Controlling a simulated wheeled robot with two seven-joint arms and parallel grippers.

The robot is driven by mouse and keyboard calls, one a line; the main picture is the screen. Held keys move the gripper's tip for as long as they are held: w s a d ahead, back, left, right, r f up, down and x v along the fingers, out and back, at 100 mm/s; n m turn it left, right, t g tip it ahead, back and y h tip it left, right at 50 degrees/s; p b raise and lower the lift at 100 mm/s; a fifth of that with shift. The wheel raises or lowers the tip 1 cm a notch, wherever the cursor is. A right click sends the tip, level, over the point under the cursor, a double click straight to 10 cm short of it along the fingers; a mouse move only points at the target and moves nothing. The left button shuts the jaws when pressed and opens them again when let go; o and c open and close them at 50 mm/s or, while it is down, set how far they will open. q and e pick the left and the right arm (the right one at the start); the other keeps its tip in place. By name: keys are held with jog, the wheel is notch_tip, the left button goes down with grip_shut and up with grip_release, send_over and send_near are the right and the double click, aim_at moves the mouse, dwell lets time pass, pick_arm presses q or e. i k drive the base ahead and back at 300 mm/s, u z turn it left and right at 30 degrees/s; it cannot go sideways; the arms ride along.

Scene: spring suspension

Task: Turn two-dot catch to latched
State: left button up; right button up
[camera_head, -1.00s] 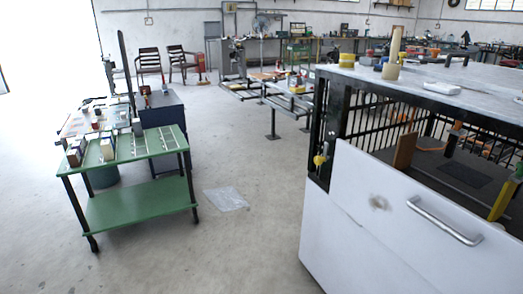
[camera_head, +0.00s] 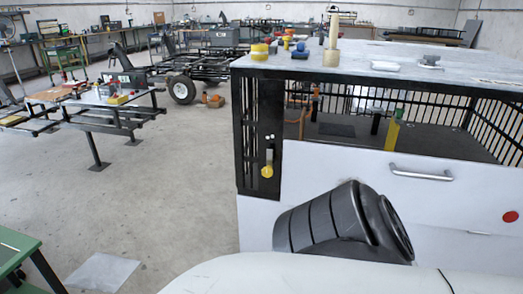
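A catch with a yellow knob (camera_head: 267,171) is mounted on the black front-left post of the bench unit (camera_head: 258,135). Small white dots show just above it, and they look like two. The knob hangs at the lower end of a pale, roughly upright lever. I cannot tell from here whether it is latched. Neither of my grippers is in view. A dark grey ribbed joint and a white link, which look like parts of my own arm, fill the lower middle and hide part of the white front panel (camera_head: 340,170).
The unit's grey top (camera_head: 400,55) holds a wooden post (camera_head: 333,40), yellow pieces and other small items. The panel has a metal handle (camera_head: 421,174) and a red disc (camera_head: 510,216). A green cart (camera_head: 15,250) stands lower left. Floor left of the unit is mostly clear.

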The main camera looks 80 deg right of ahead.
aim_at(267, 172)
jog(key=z, duration=1.1)
jog(key=i, duration=1)
jog(key=z, duration=0.95)
